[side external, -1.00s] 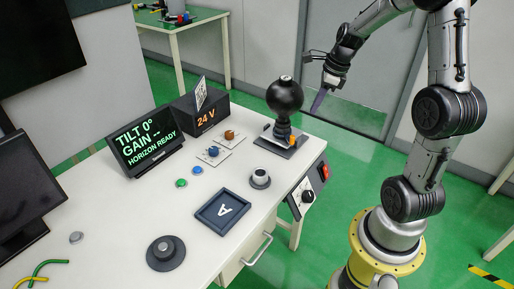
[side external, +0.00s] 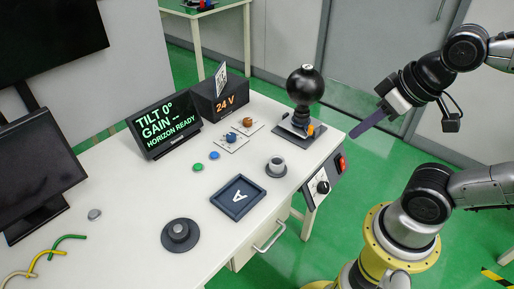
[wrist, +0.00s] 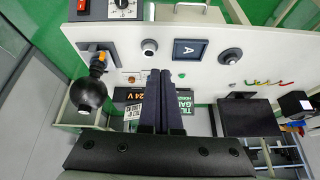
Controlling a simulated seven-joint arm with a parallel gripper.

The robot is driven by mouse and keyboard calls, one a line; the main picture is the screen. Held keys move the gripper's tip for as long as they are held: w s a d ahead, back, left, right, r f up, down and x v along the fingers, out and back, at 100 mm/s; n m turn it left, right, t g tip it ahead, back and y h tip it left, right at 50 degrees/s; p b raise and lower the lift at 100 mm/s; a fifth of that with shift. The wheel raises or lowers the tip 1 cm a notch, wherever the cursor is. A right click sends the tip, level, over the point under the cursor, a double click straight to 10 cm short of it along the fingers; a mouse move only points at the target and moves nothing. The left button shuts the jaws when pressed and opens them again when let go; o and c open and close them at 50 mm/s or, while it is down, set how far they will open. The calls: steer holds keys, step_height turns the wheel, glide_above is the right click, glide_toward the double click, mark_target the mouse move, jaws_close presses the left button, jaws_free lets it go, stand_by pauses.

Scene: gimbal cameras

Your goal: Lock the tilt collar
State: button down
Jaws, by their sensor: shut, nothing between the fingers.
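The black ball-shaped gimbal head (side external: 305,85) stands on a short post over a dark base plate (side external: 290,131) at the far right corner of the table. In the wrist view the ball (wrist: 88,96) is left of my fingers. My gripper (side external: 355,132) is shut and empty, its dark fingers pointing down-left, right of the gimbal and apart from it. The fingers also show in the wrist view (wrist: 160,72).
A screen (side external: 164,125) reads TILT 0°, GAIN --, HORIZON READY. A 24 V box (side external: 222,99), blue and orange knobs on plates, a framed A pad (side external: 238,198), a grey-white knob (side external: 276,166) and a black dial (side external: 180,235) stand on the white table. A red switch (side external: 341,163) is on its side panel.

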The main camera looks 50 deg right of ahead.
steer(key=c, duration=1.4)
jaws_free()
steer(key=shift+n, duration=0.3)
steer(key=shift+o, duration=1.2)
steer(key=shift+s+d+f, duration=0.1)
steer(key=shift+s+d, duration=0.1)
steer(key=shift+s, duration=0.05)
steer(key=o, duration=0.4)
steer(key=d+h, duration=0.1)
steer(key=d+g, duration=0.1)
steer(key=shift+s+d+h, duration=0.3)
steer(key=shift+d+h, duration=0.1)
steer(key=w+d+f+n+g+h, duration=0.3)
steer(key=w+d+n+h, duration=0.2)
steer(key=w+h, duration=0.2)
steer(key=w+d+f+n+g+h, duration=0.2)
steer(key=w+d+f+n+h, duration=0.25)
steer(key=w+n+h, duration=0.2)
steer(key=w+a+f+n+t+h, duration=0.1)
steer(key=w+a+f+n+t, duration=0.15)
steer(key=f+n, duration=0.2)
steer(key=w+a+f+n+t+h, duration=0.1)
steer(key=w+f+n+t, duration=0.2)
steer(key=f, duration=0.3)
steer(key=n+t, duration=0.2)
steer(key=n, duration=0.2)
glide_toward(311, 129)
steer(key=shift+y, duration=0.35)
steer(key=x, duration=1.1)
steer(key=shift+r, duration=0.3)
